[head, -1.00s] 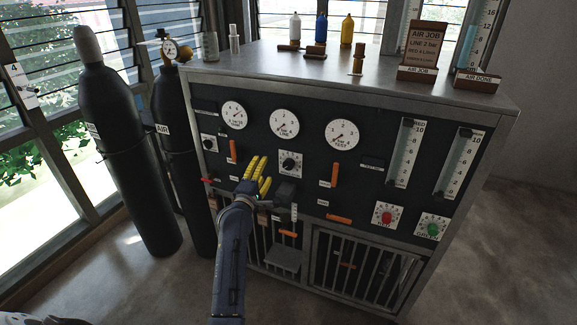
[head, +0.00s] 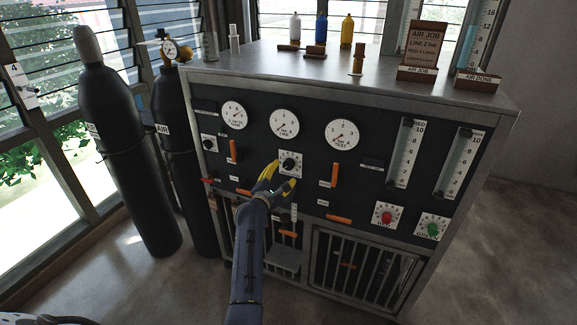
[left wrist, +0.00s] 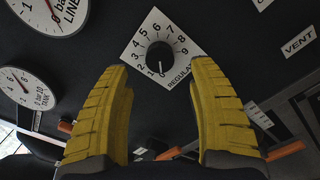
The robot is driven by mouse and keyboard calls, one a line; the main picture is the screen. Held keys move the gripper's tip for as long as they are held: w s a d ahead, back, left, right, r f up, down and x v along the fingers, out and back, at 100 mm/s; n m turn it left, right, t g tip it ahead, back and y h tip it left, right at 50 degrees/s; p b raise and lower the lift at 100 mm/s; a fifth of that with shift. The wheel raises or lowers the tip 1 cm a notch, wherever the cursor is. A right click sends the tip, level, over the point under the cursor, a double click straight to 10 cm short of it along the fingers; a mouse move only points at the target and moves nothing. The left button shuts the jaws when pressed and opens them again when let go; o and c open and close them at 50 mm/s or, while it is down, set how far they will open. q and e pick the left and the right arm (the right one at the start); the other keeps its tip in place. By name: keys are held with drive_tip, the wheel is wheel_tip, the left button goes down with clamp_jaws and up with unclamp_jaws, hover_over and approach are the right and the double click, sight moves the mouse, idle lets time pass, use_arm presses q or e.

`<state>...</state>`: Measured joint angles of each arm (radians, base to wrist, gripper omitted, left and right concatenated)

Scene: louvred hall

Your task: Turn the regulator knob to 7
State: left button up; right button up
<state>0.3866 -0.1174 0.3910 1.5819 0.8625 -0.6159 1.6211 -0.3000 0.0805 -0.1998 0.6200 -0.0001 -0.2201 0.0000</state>
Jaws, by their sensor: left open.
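The regulator knob (head: 290,163) is black on a white square plate on the dark panel. My right gripper is not in view.
Round gauges (head: 284,123) sit above the knob. An orange lever (head: 334,174) is to its right, and red (head: 386,217) and green (head: 432,229) knobs are lower right. Black cylinders (head: 128,160) stand left. A sign (head: 421,45) and small bottles stand on the cabinet top.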

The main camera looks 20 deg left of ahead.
sight(287, 166)
use_arm(q)
drive_tip(key=shift+w, duration=3.1)
clamp_jaws()
